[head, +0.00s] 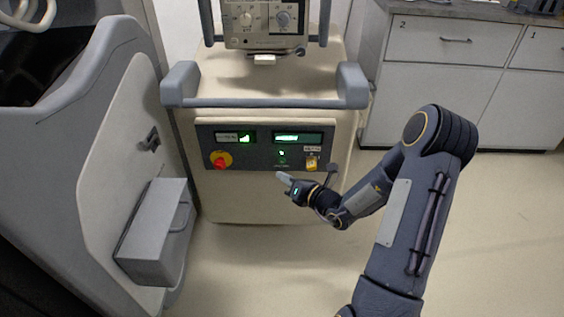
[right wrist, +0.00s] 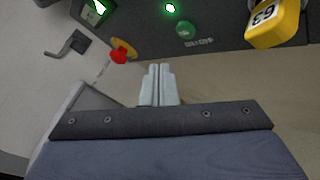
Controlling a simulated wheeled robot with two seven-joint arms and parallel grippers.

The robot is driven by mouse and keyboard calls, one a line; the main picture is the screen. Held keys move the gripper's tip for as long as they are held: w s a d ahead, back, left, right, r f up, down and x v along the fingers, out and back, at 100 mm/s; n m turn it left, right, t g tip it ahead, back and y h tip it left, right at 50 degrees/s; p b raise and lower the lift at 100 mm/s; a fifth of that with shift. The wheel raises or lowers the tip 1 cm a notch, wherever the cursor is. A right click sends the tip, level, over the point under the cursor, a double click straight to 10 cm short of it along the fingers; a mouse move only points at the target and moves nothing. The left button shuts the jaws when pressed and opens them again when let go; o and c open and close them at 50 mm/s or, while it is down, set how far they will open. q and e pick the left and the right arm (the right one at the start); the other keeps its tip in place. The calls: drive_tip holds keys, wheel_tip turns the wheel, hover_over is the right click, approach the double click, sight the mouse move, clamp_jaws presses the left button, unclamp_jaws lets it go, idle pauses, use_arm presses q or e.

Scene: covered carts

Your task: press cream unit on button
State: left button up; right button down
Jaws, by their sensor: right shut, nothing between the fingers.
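The cream unit (head: 225,205) stands ahead, with a dark control panel (head: 232,152) across its front. A round green button (head: 282,160) sits on the panel, and the green button (right wrist: 186,28) also shows near the top of the right wrist view with a small label beside it. My right gripper (head: 281,178) is shut and empty, just below the button in the head view. In the right wrist view its fingertips (right wrist: 158,68) lie together, apart from the button in the picture. My left gripper is not in view.
A red knob on a yellow base (head: 220,160) is at the panel's left. A yellow tag (head: 312,162) is at its right, close to my gripper. A grey machine with a box (head: 155,235) stands left. White cabinets (head: 440,95) are behind right. Floor is clear in front.

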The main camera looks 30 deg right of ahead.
sight(279, 161)
drive_tip(key=shift+w+d, duration=0.4)
drive_tip(key=shift+w, duration=0.25)
drive_tip(key=shift+w+d, duration=0.35)
drive_tip(key=shift+w, duration=0.25)
idle(1.2)
drive_tip(key=shift+w+d+p, duration=0.2)
drive_tip(key=shift+w+p, duration=0.15)
drive_tip(key=shift+w+d+r, duration=0.15)
drive_tip(key=shift+w+d, duration=0.2)
drive_tip(key=shift+w, duration=0.1)
idle(0.9)
drive_tip(key=shift+s, duration=0.1)
drive_tip(key=shift+s+a, duration=0.45)
drive_tip(key=shift+s, duration=0.15)
drive_tip(key=shift+s+a, duration=0.45)
drive_tip(key=shift+s, duration=0.3)
drive_tip(key=shift+s+a, duration=0.45)
drive_tip(key=shift+s, duration=0.25)
drive_tip(key=shift+s+a, duration=0.45)
drive_tip(key=shift+s, duration=0.3)
